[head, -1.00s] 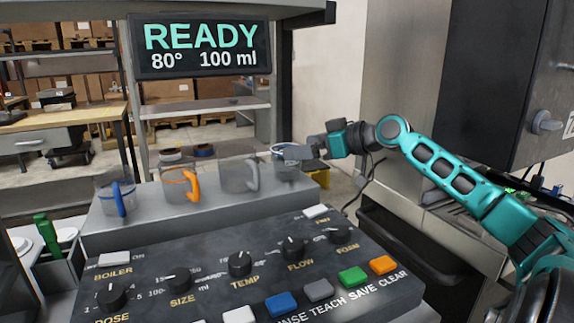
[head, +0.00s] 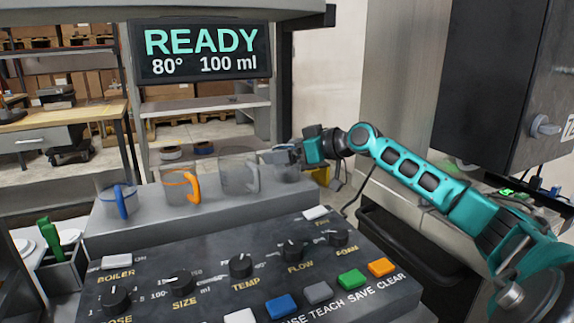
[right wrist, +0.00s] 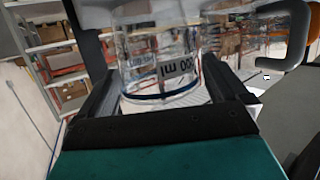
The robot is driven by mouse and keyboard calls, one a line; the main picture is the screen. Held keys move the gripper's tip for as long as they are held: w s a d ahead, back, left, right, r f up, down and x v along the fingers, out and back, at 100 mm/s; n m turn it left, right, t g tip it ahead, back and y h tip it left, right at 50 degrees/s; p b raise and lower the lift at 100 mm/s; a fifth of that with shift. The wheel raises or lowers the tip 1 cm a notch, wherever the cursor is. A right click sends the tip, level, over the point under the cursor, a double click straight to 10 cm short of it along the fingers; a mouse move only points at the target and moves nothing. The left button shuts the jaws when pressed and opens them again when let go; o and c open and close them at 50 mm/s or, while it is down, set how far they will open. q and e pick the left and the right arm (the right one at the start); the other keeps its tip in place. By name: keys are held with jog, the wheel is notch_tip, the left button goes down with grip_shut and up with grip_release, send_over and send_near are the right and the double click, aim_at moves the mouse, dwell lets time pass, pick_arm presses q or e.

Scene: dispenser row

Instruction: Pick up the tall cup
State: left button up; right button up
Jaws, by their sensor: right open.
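The tall cup is a clear, see-through cup with a blue ring at its rim. In the head view its lower part (head: 286,174) shows at the right end of the grey ledge, with my right gripper (head: 281,157) at its upper part. In the right wrist view the cup (right wrist: 160,60) appears upside down between the two dark fingers of the right gripper (right wrist: 163,88). The fingers are open, one on each side of the cup, and I cannot tell whether they touch it. My left gripper is not in view.
On the ledge (head: 150,212), left of the tall cup, stand clear cups with a grey handle (head: 253,176), an orange handle (head: 194,186) and a blue handle (head: 121,201). The grey-handled cup is close beside my gripper. A knob panel (head: 210,270) lies in front; a READY display (head: 202,53) hangs above.

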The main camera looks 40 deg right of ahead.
jog(key=shift+c, duration=0.4)
jog(key=c, duration=0.9)
jog(key=shift+o, duration=0.2)
notch_tip(320, 180, up, 10)
jog(key=p, duration=0.2)
